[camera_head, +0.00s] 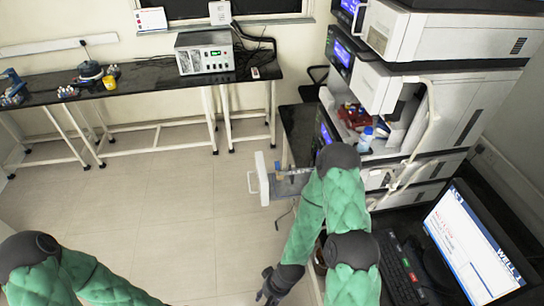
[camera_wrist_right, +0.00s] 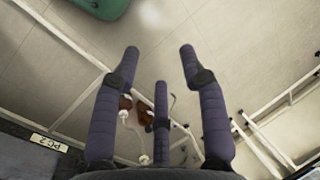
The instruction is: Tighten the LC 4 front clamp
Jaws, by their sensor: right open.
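The LC stack (camera_head: 430,110) stands at the right in the head view, with several stacked modules. A white panel with a handle (camera_head: 264,178) sticks out left of it, and small metal and blue parts (camera_head: 290,181) show beside the panel. I cannot make out the LC 4 front clamp or its label, and my right arm hides part of this area. My right gripper (camera_head: 273,286) is low at the bottom middle, apart from the panel. In the wrist view its dark fingers (camera_wrist_right: 160,65) are spread with nothing between them. My left gripper is outside the frame.
A monitor (camera_head: 470,240) and keyboard (camera_head: 402,272) are at the right. Brown bottles (camera_wrist_right: 126,102) and a "PC 2" label (camera_wrist_right: 48,142) show near the fingers. A black bench (camera_head: 140,78) with a grey instrument (camera_head: 205,53) lines the back wall. The middle floor is clear.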

